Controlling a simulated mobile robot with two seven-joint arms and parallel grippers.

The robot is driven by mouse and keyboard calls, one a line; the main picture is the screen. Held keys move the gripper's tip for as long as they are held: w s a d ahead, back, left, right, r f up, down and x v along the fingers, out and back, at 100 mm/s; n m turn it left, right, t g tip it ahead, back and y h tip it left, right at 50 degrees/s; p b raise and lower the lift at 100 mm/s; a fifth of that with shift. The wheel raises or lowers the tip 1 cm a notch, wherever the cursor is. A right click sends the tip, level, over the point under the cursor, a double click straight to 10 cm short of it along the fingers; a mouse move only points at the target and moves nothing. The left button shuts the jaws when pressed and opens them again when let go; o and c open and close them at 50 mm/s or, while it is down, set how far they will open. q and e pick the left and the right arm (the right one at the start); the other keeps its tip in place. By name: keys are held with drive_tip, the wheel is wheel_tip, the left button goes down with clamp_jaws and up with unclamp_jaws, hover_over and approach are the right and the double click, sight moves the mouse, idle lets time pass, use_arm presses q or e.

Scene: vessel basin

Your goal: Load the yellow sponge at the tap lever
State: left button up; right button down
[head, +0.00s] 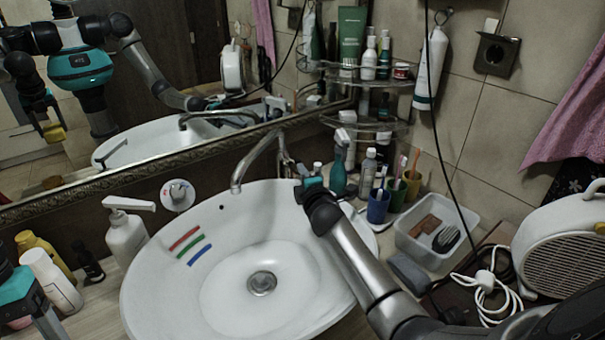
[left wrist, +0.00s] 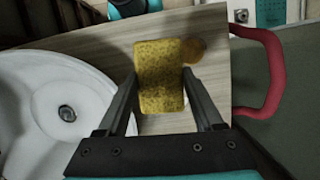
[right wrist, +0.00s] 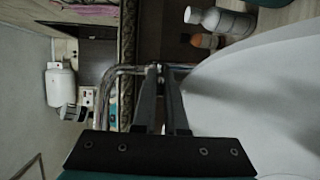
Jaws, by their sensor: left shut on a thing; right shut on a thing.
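The yellow sponge (left wrist: 158,62) is held between the two fingers of my left gripper (left wrist: 160,85), above a wood-grain countertop. Only part of the left gripper shows at the head view's lower left, and the sponge is seen there only as a yellow reflection in the mirror. The chrome tap (head: 262,152) stands at the back of the white basin (head: 135,290). My right gripper (head: 308,186) reaches across the basin to the tap's lever side. In the right wrist view its fingers (right wrist: 160,74) are closed together at chrome tap parts (right wrist: 115,74); the lever is largely hidden.
A white pump bottle (head: 126,236) and several smaller bottles stand left of the basin. Cups with toothbrushes (head: 378,206), a teal spray bottle (head: 338,180) and a clear tub (head: 462,258) crowd the right side. In the left wrist view, a red handle (left wrist: 274,75) curves beside the countertop.

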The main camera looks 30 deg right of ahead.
use_arm(q)
wheel_tip(320, 180, up, 4)
drive_tip(key=p, duration=0.3)
drive_tip(key=shift+f+p, duration=0.1)
drive_tip(key=shift+p, duration=0.3)
use_arm(e)
drive_tip(key=shift+r+g, duration=0.4)
drive_tip(key=shift+r, duration=0.1)
use_arm(q)
drive_tip(key=shift+r+p, duration=0.3)
use_arm(e)
drive_tip(key=shift+w, duration=0.1)
drive_tip(key=shift+f, duration=0.1)
use_arm(q)
drive_tip(key=shift+f, duration=0.1)
use_arm(e)
drive_tip(key=c, duration=1.2)
unclamp_jaws()
drive_tip(key=shift+c, duration=0.2)
